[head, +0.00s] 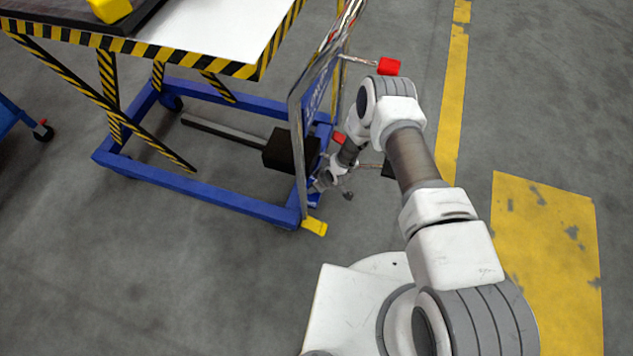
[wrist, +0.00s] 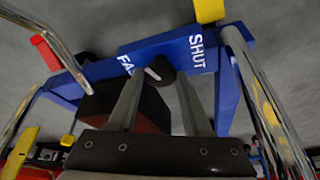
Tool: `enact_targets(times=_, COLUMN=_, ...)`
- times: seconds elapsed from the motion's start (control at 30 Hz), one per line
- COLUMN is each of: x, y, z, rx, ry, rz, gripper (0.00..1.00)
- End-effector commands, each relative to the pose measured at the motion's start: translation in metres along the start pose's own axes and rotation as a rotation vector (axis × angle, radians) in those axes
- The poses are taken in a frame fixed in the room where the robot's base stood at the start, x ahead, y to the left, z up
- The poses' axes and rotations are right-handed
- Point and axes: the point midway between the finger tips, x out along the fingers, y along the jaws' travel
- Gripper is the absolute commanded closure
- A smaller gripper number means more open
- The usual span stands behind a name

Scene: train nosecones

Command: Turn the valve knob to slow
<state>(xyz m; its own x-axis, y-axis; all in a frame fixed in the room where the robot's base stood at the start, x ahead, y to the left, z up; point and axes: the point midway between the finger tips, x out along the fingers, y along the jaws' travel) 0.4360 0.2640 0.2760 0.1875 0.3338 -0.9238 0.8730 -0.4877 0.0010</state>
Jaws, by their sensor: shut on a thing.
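The valve knob (wrist: 163,69) is a small dark knob on a blue plate (wrist: 215,85) in the wrist view. A pale mark shows at its left side. White lettering on the plate reads SHUT to the right of the knob and FA, partly covered, to the left. No "slow" label can be made out. My gripper (wrist: 160,77) has its two grey fingers on either side of the knob, shut on it. In the head view my gripper (head: 326,180) is low beside the blue lift table frame (head: 235,200), and the knob is hidden there.
The lift table (head: 215,30) has a striped yellow-black edge and a grey tubular handle (head: 297,150) close to my gripper. Red pedals (head: 389,67) stick out on rods near my arm. A dark box (head: 285,152) sits on the frame. Open floor lies in front.

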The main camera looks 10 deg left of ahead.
Motion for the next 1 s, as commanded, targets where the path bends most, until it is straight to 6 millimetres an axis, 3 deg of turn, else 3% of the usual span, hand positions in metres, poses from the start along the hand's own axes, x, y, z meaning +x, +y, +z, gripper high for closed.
enact_targets(times=0.5, x=0.0004, y=-0.0015, z=-0.001, rx=0.286, ry=0.001, rz=0.12, gripper=1.0)
enact_targets(times=1.0, x=0.0004, y=-0.0017, z=-0.0005, rx=0.329, ry=0.001, rz=0.137, gripper=1.0)
